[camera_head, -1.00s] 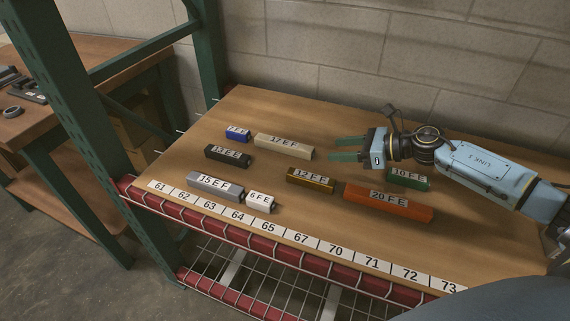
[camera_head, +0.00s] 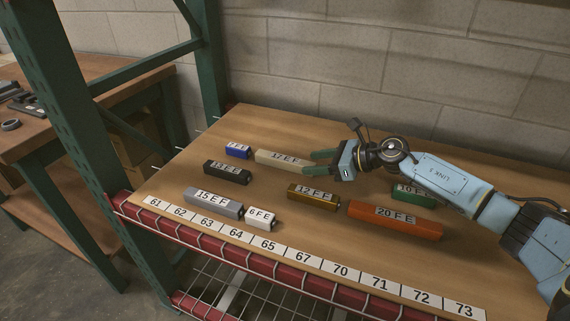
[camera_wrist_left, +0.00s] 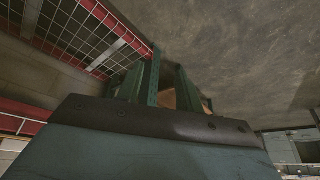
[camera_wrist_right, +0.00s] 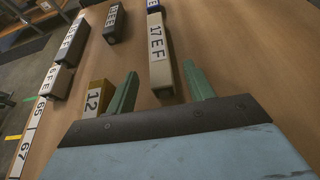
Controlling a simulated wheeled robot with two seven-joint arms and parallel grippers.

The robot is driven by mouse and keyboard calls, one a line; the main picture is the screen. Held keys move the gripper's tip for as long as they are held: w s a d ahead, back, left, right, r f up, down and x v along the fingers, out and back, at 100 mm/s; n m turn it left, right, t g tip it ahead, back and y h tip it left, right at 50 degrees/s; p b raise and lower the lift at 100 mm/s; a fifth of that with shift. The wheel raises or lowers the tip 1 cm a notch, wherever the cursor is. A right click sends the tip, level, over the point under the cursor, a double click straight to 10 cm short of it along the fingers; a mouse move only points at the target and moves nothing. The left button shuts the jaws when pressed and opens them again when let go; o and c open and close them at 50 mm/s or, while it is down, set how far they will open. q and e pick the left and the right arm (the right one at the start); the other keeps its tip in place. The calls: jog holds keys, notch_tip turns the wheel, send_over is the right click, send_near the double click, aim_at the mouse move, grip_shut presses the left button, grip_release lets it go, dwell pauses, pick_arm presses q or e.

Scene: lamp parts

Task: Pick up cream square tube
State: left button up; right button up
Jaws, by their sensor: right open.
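The cream square tube (camera_head: 272,160), labelled 17 E F, lies on the wooden shelf behind the black and gold tubes. It also shows in the right wrist view (camera_wrist_right: 160,72), long and lying between the lines of my two fingers. My right gripper (camera_head: 308,161) is open, its green fingers at the tube's right end in the head view. In the right wrist view the fingers (camera_wrist_right: 160,69) stand on either side of the tube's near end, apart from it. Contact cannot be told. My left gripper is out of the head view; its wrist view shows dark green pieces that are hard to separate.
Nearby lie a blue tube (camera_head: 238,151), black tube (camera_head: 227,173), gold tube (camera_head: 313,195), orange tube (camera_head: 395,221), green tube (camera_head: 413,196), grey tube (camera_head: 213,204) and white tube (camera_head: 262,218). A green post (camera_head: 82,130) stands left; a block wall (camera_head: 400,75) is behind.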

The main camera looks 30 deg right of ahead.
aim_at(307, 163)
jog(key=b+x, duration=0.1)
jog(key=x, duration=0.3)
jog(key=shift+w+a+f, duration=0.1)
jog(key=shift+f, duration=0.05)
jog(key=shift+w+a+f, duration=0.1)
jog(key=shift+w+a, duration=0.05)
jog(key=shift+w, duration=0.05)
pick_arm(q)
jog(key=w+d+r+t+h, duration=0.1)
jog(key=w+d+r+t, duration=0.1)
jog(key=w, duration=0.4)
jog(key=shift+w+d+r+t, duration=0.25)
jog(key=shift+r+t, duration=0.2)
jog(key=shift+t, duration=0.75)
pick_arm(e)
jog(key=c, duration=1.1)
